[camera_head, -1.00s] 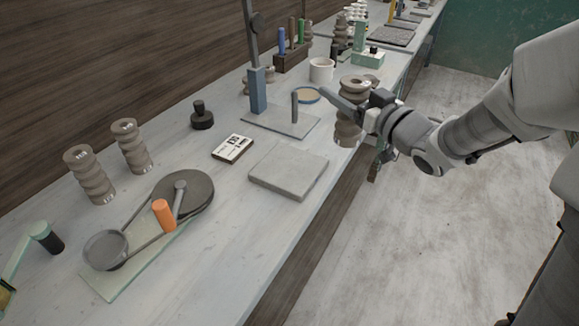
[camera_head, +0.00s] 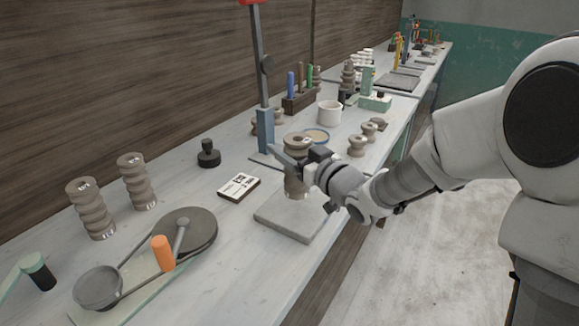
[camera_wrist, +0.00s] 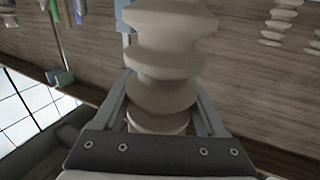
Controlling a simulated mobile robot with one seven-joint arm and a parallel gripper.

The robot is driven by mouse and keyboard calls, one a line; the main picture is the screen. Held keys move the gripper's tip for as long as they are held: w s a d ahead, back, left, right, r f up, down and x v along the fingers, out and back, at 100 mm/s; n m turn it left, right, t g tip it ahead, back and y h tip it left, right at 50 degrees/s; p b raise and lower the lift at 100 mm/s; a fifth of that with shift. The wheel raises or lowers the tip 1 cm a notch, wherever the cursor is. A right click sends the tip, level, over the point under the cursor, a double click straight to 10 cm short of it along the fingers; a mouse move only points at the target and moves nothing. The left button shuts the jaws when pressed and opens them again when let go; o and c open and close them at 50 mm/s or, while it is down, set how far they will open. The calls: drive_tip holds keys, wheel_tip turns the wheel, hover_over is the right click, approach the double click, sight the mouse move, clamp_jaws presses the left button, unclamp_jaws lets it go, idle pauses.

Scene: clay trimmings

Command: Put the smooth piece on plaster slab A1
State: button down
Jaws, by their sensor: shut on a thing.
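A grey-brown ribbed clay piece (camera_head: 297,183) is upright in my gripper (camera_head: 300,160). In the wrist view the ribbed piece (camera_wrist: 165,50) sits between the two fingers of my gripper (camera_wrist: 162,105), which are shut on it. A flat grey slab (camera_head: 285,222) lies on the bench below the held piece. The piece is over the slab's far part; I cannot tell if its base touches. A white card (camera_head: 239,187) with dark print lies beside the slab, its writing too small to read. My gripper hides part of the piece.
Two ribbed pieces (camera_head: 92,212) (camera_head: 137,180) stand at the left. A wheel device with an orange handle (camera_head: 163,253) is at the near left. A blue-based stand (camera_head: 265,130) is behind the slab. Small spools (camera_head: 357,146) and a white cup (camera_head: 329,113) stand farther back.

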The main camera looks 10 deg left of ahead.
drive_tip(key=shift+f+b, duration=0.65)
drive_tip(key=shift+f, duration=1.2)
drive_tip(key=shift+f, duration=0.15)
unclamp_jaws()
drive_tip(key=shift+f, duration=0.1)
